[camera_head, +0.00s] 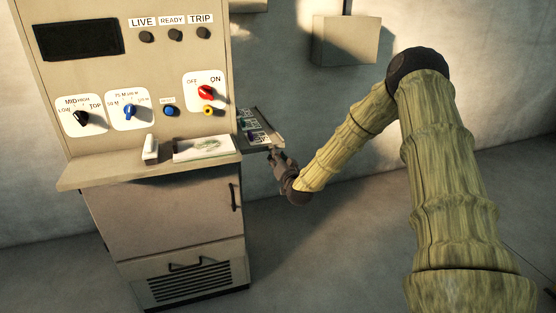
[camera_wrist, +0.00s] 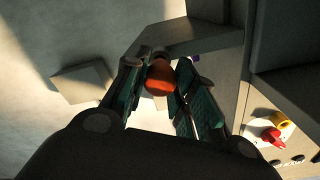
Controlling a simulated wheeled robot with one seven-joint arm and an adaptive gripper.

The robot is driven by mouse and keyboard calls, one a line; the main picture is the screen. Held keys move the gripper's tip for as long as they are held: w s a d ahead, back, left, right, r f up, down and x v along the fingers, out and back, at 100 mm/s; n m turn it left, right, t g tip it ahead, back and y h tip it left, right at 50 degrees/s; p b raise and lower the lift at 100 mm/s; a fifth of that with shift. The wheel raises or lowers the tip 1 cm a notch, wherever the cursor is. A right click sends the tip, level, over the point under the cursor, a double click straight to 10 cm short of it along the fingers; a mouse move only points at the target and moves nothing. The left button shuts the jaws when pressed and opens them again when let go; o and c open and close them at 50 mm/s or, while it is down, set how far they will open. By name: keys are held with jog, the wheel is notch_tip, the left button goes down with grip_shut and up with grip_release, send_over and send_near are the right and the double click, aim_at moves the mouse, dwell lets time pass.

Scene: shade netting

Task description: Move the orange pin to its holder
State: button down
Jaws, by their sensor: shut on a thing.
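My gripper (camera_head: 277,159) is at the right side of the console, by the front edge of a small side shelf (camera_head: 277,141) with labels on it. In the wrist view my gripper (camera_wrist: 160,72) is shut on the orange pin (camera_wrist: 160,80), whose rounded orange end shows between the fingers. The pin's far part is mostly hidden. In the head view I cannot make out the pin. The shelf carries small dark and coloured items beside its labels, too small to tell apart. I cannot tell which spot is the orange pin's holder.
The console (camera_head: 130,80) has knobs, a red switch (camera_head: 206,92) and a yellow ring (camera_head: 208,110). A white block (camera_head: 150,148) and a paper sheet (camera_head: 203,148) lie on its ledge. A wall box (camera_head: 345,42) is behind my arm. The floor right of the console is clear.

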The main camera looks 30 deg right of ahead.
jog(key=shift+b+x, duration=0.5)
jog(key=shift+x, duration=0.45)
dwell(0.6)
jog(key=c, duration=1.1)
grip_release()
jog(key=v, duration=1.2)
jog(key=shift+d, duration=0.2)
